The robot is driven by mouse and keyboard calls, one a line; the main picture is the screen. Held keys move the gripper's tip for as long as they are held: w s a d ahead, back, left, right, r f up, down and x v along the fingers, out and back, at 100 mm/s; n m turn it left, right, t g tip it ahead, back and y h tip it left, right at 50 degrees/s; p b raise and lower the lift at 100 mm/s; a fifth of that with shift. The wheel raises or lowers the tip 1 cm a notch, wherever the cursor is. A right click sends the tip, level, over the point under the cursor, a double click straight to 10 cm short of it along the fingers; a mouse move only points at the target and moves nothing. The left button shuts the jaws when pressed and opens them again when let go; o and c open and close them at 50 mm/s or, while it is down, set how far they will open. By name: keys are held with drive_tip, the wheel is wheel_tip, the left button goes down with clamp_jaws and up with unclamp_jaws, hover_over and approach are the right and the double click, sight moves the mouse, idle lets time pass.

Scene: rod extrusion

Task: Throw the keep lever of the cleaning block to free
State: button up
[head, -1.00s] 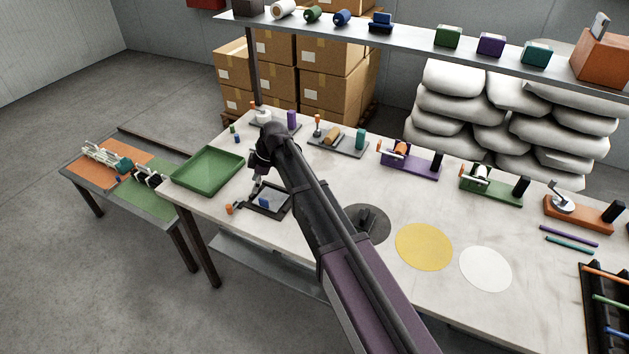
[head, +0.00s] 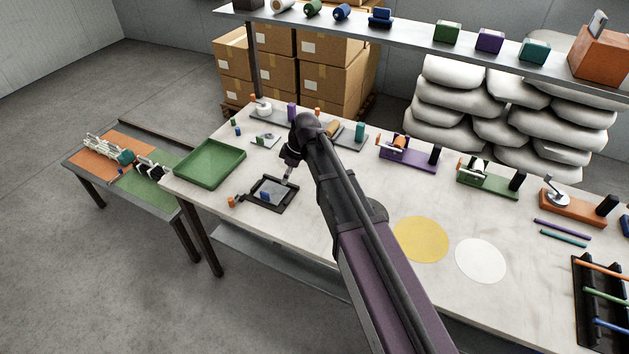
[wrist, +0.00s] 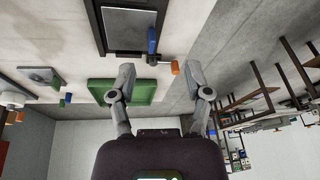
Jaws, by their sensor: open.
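A black-framed grey plate (head: 287,193) lies on the bench with a small blue piece (head: 265,196) at its front. A short dark arm with an orange knob (head: 231,202) sticks out at its left corner; this looks like a lever. No label shows whether this is the cleaning block. In the wrist view the orange knob (wrist: 175,68) and blue piece (wrist: 153,38) lie beyond the fingertips, apparently not touched. My gripper (wrist: 160,80) is open and empty. In the head view my wrist hangs over the frame's back right side; the fingertips are hard to make out.
A green tray (head: 209,164) stands left of the frame. Small fixtures with orange knobs line the bench's back, including a purple one (head: 420,160) and a green one (head: 487,182). Yellow (head: 420,240) and white (head: 481,261) discs lie to the right. A shelf (head: 400,35) overhangs the back.

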drive_tip(key=s+d+m, duration=0.2)
drive_tip(key=d+m, duration=0.2)
drive_tip(key=d, duration=0.4)
drive_tip(key=shift+h, duration=0.4)
drive_tip(key=shift+s+d+f, duration=0.1)
drive_tip(key=shift+d, duration=0.05)
idle(0.3)
drive_tip(key=s+d+m+h, duration=0.1)
drive_tip(key=s+d+m, duration=0.5)
drive_tip(key=d, duration=0.5)
drive_tip(key=s+d+m+h, duration=0.1)
drive_tip(key=s+d+m, duration=0.5)
drive_tip(key=d, duration=0.5)
drive_tip(key=shift+s+f+h, duration=0.3)
drive_tip(key=shift+s+h, duration=0.1)
drive_tip(key=shift+s, duration=0.35)
